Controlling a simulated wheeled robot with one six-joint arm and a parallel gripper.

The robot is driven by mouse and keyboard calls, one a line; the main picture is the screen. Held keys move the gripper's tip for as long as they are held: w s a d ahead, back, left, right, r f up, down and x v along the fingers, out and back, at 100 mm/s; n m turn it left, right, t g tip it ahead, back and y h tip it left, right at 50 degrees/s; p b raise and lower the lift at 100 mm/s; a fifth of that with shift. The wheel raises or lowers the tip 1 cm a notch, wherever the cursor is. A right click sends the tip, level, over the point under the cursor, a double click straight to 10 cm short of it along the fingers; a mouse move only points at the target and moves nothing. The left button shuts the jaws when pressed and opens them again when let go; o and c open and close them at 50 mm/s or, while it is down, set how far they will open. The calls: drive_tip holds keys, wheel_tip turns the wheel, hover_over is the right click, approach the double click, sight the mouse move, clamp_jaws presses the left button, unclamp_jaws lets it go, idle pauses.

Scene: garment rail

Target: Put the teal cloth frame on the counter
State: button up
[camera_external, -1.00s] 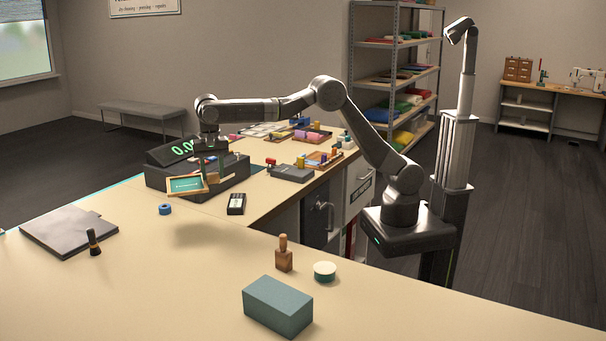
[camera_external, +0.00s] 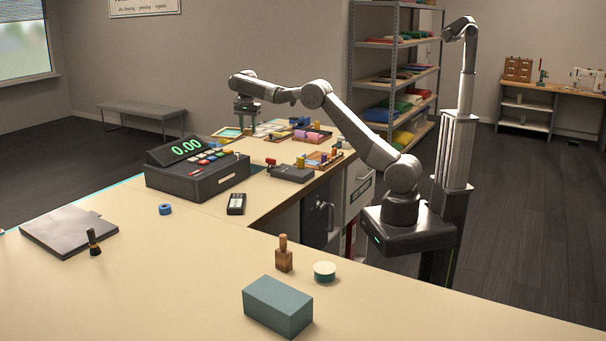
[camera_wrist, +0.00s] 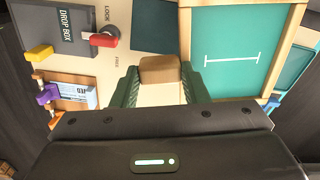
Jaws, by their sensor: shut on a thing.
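The teal cloth frame, a wooden-edged panel with teal cloth, shows in the wrist view (camera_wrist: 232,48) at the upper right with a white bar mark on it. In the external view it is small (camera_external: 229,132), behind the cash register. My gripper (camera_wrist: 160,85) is shut on the frame's brown wooden block (camera_wrist: 160,69), which lies between its two green fingers. In the external view my gripper (camera_external: 246,118) points down over the far arm of the counter (camera_external: 130,272). I cannot tell whether the frame touches the counter top.
The cash register (camera_external: 197,173) stands in front of the frame. Several trays and small items crowd the far counter; the near counter has wide clear areas.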

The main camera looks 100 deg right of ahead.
drive_tip(key=s+d+m, duration=0.3)
drive_tip(key=s+d, duration=1.1)
drive_tip(key=s, duration=0.4)
wheel_tip(320, 180, down, 11)
drive_tip(key=shift+r+p, duration=0.1)
drive_tip(key=shift+p, duration=0.2)
drive_tip(key=shift+f+p, duration=0.35)
drive_tip(key=shift+f, duration=1.95)
drive_tip(key=shift+f, duration=0.15)
drive_tip(key=o, duration=1)
drive_tip(key=shift+o, duration=0.2)
